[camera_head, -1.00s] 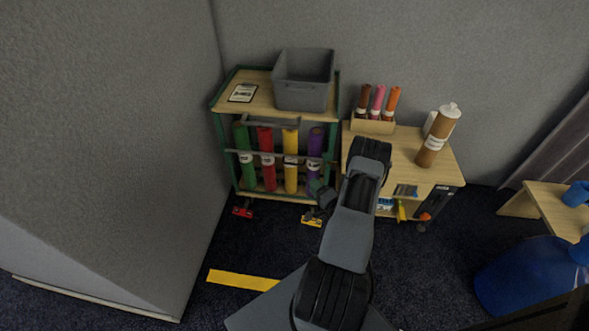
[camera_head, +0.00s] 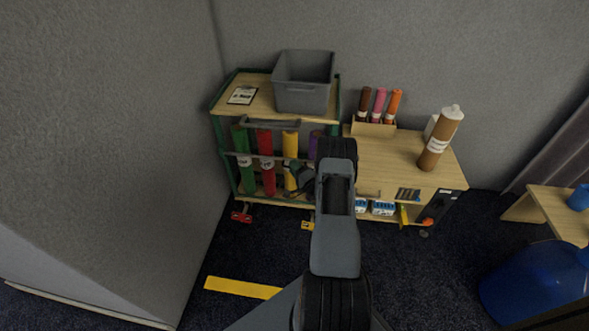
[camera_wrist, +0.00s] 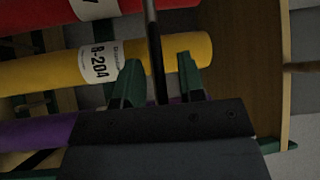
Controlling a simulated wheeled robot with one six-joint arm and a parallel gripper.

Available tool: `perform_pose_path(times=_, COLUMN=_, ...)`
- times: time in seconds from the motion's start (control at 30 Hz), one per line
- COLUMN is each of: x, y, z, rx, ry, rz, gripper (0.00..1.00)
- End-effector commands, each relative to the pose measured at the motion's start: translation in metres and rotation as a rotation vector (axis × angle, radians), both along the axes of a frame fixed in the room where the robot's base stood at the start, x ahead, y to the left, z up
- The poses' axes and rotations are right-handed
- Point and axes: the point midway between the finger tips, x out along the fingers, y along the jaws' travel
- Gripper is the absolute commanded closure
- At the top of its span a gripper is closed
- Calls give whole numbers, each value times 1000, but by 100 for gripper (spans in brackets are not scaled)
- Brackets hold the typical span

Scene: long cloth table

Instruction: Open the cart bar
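The cart (camera_head: 217,130) is a wood and green-framed trolley against the back wall. Its thin grey bar (camera_head: 237,154) runs across the front of several upright rolls: green (camera_head: 240,172), red (camera_head: 265,140), yellow (camera_head: 290,145) and purple (camera_head: 315,138). My gripper (camera_head: 298,178) is at the cart's front, near the yellow roll; my arm hides part of the purple roll. In the wrist view, my gripper (camera_wrist: 160,78) has its two green fingers apart. The dark bar (camera_wrist: 152,35) runs between them, with the yellow roll (camera_wrist: 55,68) behind. Contact with the bar cannot be told.
A grey bin (camera_head: 303,96) and a label card (camera_head: 242,95) sit on the cart top. A second wooden cabinet (camera_head: 395,160) stands close on the right, with a brown bottle (camera_head: 440,140) on it. A wall panel (camera_head: 110,130) stands left. A blue container (camera_head: 530,285) is at lower right.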

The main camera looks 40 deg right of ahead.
Motion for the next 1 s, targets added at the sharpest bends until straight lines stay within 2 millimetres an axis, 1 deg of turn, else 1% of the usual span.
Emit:
perform_pose_path(times=0.1, x=4, y=0, z=0, rx=0, ry=0, rz=0, gripper=64)
perform_pose_path(times=0.37, x=4, y=0, z=1, rx=0, ry=0, rz=0, gripper=64)
perform_pose_path(times=0.73, x=4, y=0, z=1, rx=0, ry=0, rz=0, gripper=98)
perform_pose_path(times=0.77, x=4, y=0, z=1, rx=0, ry=0, rz=0, gripper=100)
perform_pose_path(times=1.0, x=4, y=0, z=0, rx=0, ry=0, rz=0, gripper=100)
